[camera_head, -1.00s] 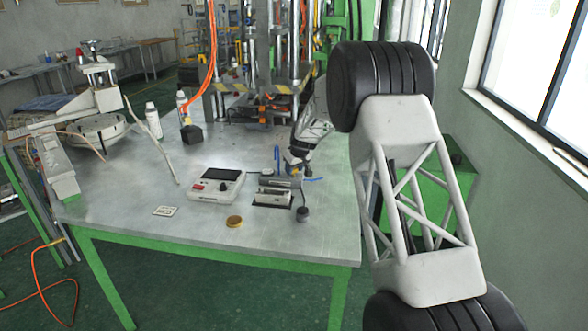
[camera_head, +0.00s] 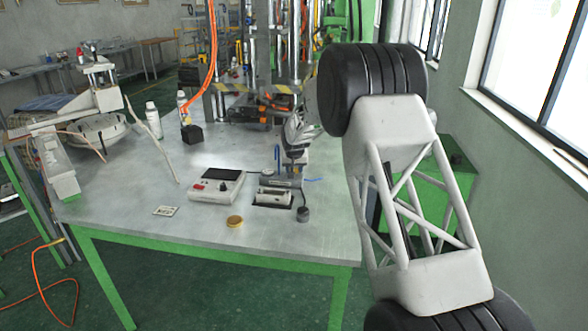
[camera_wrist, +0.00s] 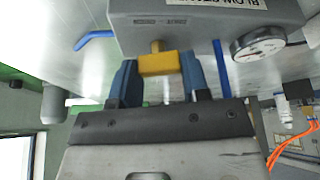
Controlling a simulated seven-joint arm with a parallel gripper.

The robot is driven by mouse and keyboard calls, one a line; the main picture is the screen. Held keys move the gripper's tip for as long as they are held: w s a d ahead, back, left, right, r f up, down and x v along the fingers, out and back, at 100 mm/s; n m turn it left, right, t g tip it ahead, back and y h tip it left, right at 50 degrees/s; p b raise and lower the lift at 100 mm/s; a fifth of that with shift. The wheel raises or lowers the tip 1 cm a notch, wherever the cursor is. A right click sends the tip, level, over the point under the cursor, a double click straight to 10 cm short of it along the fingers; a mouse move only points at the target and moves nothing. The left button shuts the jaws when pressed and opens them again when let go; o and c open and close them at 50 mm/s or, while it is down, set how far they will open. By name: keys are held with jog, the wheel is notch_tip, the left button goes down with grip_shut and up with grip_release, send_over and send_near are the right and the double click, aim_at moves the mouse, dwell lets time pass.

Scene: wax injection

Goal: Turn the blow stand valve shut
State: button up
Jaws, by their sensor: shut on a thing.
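The blow stand is a grey block with a printed label and a round gauge (camera_wrist: 258,44); its body (camera_wrist: 205,22) fills the top of the wrist view. Its valve has a yellow handle (camera_wrist: 158,64) on a short brass stem, lying crosswise in the wrist view. My gripper (camera_wrist: 159,70) has its blue fingers on either side of the yellow handle, shut on it. In the head view the blow stand (camera_head: 280,181) is small at the table's right side, with my gripper (camera_head: 294,160) behind it; the handle is hidden there.
On the table (camera_head: 130,215) are a control box (camera_head: 216,186), a brass disc (camera_head: 235,221), a small card (camera_head: 166,211) and a dark cylinder (camera_head: 303,214). A blue tube (camera_wrist: 95,39) sticks out beside the stand. The table's front left is mostly clear.

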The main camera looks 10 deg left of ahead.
jog(key=shift+m+h, duration=0.5)
jog(key=shift+m, duration=1)
jog(key=o, duration=0.9)
jog(key=shift+r, duration=0.1)
jog(key=shift+v, duration=3.8)
jog(key=shift+s+a, duration=0.1)
jog(key=shift+s, duration=0.05)
